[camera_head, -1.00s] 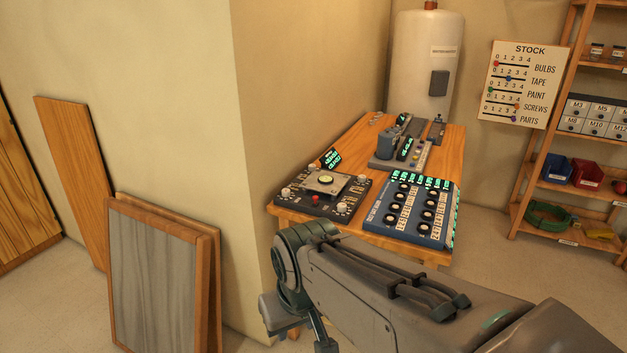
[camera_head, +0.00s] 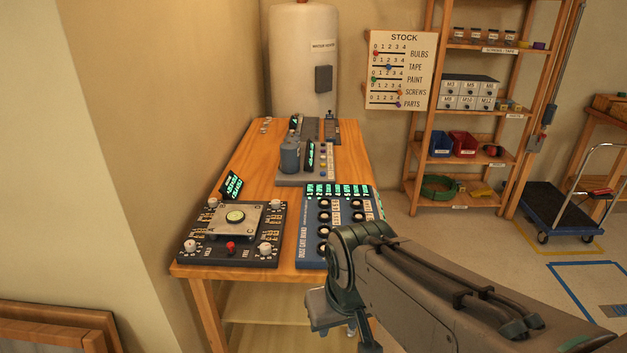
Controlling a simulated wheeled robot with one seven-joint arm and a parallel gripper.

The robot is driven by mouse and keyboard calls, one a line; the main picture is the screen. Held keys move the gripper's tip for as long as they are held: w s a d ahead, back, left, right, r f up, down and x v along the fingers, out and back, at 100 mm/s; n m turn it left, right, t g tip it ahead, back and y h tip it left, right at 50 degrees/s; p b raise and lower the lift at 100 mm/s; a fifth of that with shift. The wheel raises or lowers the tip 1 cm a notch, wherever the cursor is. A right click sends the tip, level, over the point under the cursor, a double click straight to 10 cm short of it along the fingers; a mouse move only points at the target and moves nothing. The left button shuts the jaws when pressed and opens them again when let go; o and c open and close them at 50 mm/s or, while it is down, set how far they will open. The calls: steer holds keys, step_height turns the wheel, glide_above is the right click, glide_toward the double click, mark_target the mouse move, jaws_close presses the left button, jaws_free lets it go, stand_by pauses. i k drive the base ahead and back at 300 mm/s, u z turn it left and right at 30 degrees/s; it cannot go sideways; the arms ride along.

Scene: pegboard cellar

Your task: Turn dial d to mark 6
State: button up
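A dark control panel (camera_head: 228,258) lies at the front left of the wooden workbench. It has a light plate with a round greenish gauge in the middle, a red knob or button (camera_head: 230,247) at the front, and pale dials near its corners, such as a front left dial (camera_head: 190,246) and a front right dial (camera_head: 266,247). The letters and marks are too small to read, so I cannot tell which dial is d. My arm reaches in from the lower right and bends down in front of the bench. My gripper is not visible.
A blue board (camera_head: 309,250) with several black knobs lies right of the panel, partly behind my arm. A grey device (camera_head: 291,178) stands farther back on the workbench (camera_head: 258,160). A wall is close on the left. Open floor lies to the right, with a cart (camera_head: 560,212).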

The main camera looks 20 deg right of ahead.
mark_target(276, 202)
steer(key=z, duration=0.35)
steer(key=i, duration=0.9)
steer(key=u, duration=0.1)
